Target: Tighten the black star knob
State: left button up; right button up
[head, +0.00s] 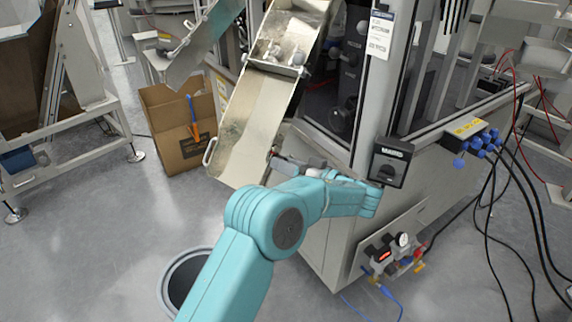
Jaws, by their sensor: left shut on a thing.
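My teal left arm rises from the bottom and bends back to the left at the wrist. My left gripper (277,159) is at the lower right edge of the metal chute (245,118). It is shut on a small dark part there, which I take to be the black star knob (273,154). The knob is very small in this view and mostly covered by the jaws, so its lobes and how far it is turned cannot be made out. My right gripper is not in view.
A cardboard box (178,128) stands behind the chute on the left. A round bin (172,283) is on the floor. Cables (495,195) hang at the right. The left floor is mostly clear.

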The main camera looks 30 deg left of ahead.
pick_arm(q)
jog(key=shift+s+d+f+m+p, duration=0.15)
jog(key=shift+m+p, duration=2)
jog(key=shift+m, duration=3.2)
jog(key=shift+w+a+f+m+p, duration=0.15)
jog(key=shift+m+p, duration=1.95)
jog(key=shift+m, duration=3.2)
jog(key=shift+s+d+f+m+p, duration=0.15)
jog(key=shift+m+p, duration=2)
jog(key=shift+m, duration=3.2)
jog(key=o, duration=1)
jog(key=shift+o, duration=0.3)
jog(key=shift+r, duration=0.1)
